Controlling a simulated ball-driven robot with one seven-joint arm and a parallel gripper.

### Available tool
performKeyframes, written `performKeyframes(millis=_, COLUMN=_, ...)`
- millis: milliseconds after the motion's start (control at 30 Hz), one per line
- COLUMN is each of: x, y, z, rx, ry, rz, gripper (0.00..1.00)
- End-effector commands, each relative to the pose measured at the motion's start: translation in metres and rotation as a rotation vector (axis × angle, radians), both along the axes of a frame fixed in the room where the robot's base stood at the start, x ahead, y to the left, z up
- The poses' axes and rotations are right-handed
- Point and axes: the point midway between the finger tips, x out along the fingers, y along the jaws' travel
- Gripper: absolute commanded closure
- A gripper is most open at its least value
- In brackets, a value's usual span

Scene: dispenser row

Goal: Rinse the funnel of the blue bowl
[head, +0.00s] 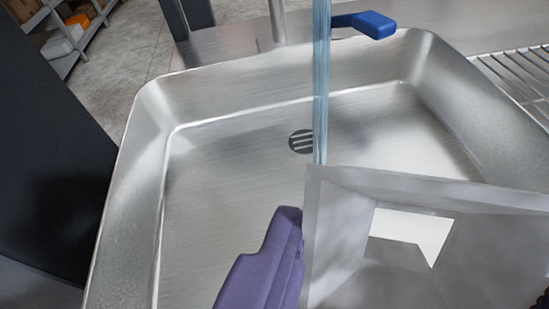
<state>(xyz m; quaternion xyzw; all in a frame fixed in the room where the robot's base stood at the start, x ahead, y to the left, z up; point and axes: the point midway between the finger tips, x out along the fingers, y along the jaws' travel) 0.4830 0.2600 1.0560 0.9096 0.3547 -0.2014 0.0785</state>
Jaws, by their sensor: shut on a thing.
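A translucent, whitish square funnel (340,235) fills the lower right, tilted, with a pale rectangular opening inside it. One purple finger of my gripper (284,235) lies against its left wall; the gripper is shut on the funnel. The other finger is hidden or out of frame. A stream of water (320,85) runs straight down and meets the funnel's far left rim in the picture. I cannot tell whether it touches the rim or falls behind it; no water shows inside. The blue tap lever (373,24) is at the top right. No blue bowl is in view.
The steel sink (220,200) lies below, with a dark slotted drain (301,141) beside the stream. A wire rack (520,75) is at the right. A dark panel (50,170) stands at the left. Shelves (75,40) with goods are at the far top left.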

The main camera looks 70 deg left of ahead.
Motion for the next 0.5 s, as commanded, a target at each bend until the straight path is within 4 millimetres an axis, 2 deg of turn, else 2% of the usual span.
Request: performKeyframes(millis=500, x=0.025, y=0.06, z=-0.017, rx=-0.001, ry=0.0, rz=0.0, gripper=0.62)
